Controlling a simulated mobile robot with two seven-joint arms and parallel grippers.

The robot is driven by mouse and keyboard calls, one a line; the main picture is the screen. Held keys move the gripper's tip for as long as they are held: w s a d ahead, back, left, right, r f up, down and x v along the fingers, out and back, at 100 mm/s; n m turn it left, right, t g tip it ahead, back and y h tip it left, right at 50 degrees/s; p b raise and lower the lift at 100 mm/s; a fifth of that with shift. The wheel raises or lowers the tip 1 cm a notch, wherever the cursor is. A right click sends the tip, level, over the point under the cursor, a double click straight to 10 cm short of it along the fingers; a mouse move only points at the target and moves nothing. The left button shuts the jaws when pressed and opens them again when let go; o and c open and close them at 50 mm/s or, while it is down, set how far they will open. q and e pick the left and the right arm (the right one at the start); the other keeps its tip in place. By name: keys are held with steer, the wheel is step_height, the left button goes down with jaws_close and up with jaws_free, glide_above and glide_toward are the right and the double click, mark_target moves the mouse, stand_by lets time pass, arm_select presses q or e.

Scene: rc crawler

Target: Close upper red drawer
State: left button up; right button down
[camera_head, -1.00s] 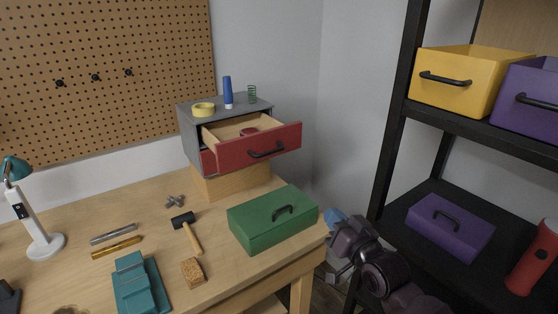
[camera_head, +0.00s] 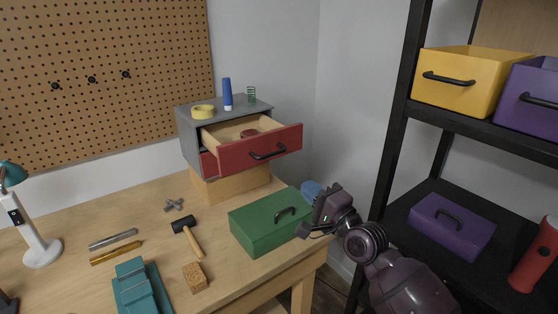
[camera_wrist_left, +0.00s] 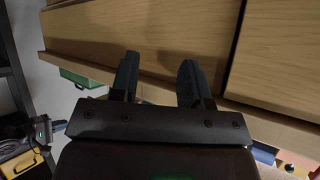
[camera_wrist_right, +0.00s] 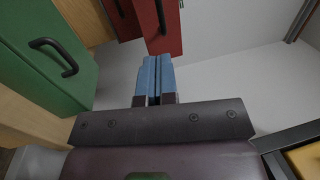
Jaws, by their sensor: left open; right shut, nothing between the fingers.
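The upper red drawer (camera_head: 250,152) is pulled far out of the grey cabinet (camera_head: 187,125), showing its wooden inside and a dark handle on its front. The lower red drawer (camera_head: 208,163) is mostly hidden below. My right gripper (camera_head: 312,190) is shut and empty, lower than the drawer front and just behind the green toolbox's right end. In the right wrist view its blue fingers (camera_wrist_right: 154,76) are together, with the red drawer front (camera_wrist_right: 160,25) beyond them. My left gripper (camera_wrist_left: 157,75) is open and empty, near wooden furniture.
A green toolbox (camera_head: 268,232) stands at the table's right corner, near my right arm. A blue cylinder (camera_head: 227,94), yellow tape (camera_head: 203,112) and green spring (camera_head: 252,95) stand on the cabinet. A hammer (camera_head: 187,235) lies on the table. A black shelf (camera_head: 400,200) rises at right.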

mark_target(273, 155)
arm_select(q)
steer(key=shift+w+r+p, duration=0.3)
steer(key=shift+r+p, duration=0.05)
steer(key=shift+r, duration=0.2)
arm_select(e)
steer(key=x, duration=1.2)
steer(key=shift+w+a, duration=0.1)
arm_select(q)
steer(key=shift+s+f, duration=0.15)
